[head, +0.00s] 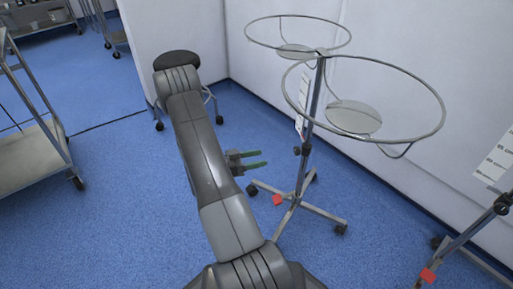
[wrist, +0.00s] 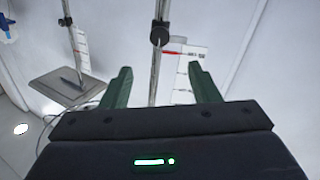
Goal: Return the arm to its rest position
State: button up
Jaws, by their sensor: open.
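My gripper (head: 262,159) shows in the head view beside the middle of my grey arm, with its green fingers pointing right. It is open and empty. In the wrist view my gripper (wrist: 158,84) has its two green fingers spread apart, with a metal pole (wrist: 155,60) visible beyond the gap and nothing held between them. My arm stretches from the bottom of the head view up toward the stool, and part of the wrist is hidden behind it.
A wheeled stand (head: 313,115) with two metal rings stands just right of my gripper. A black stool (head: 176,59) stands beyond my arm. A metal cart (head: 35,150) is at the left, and another stand (head: 465,238) is at lower right. Blue floor (head: 110,220) is clear left of my arm.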

aim_at(295, 151)
jog(key=b+x, duration=0.3)
jog(key=x, duration=1.1)
jog(key=shift+a, duration=0.1)
jog(key=shift+a, duration=0.15)
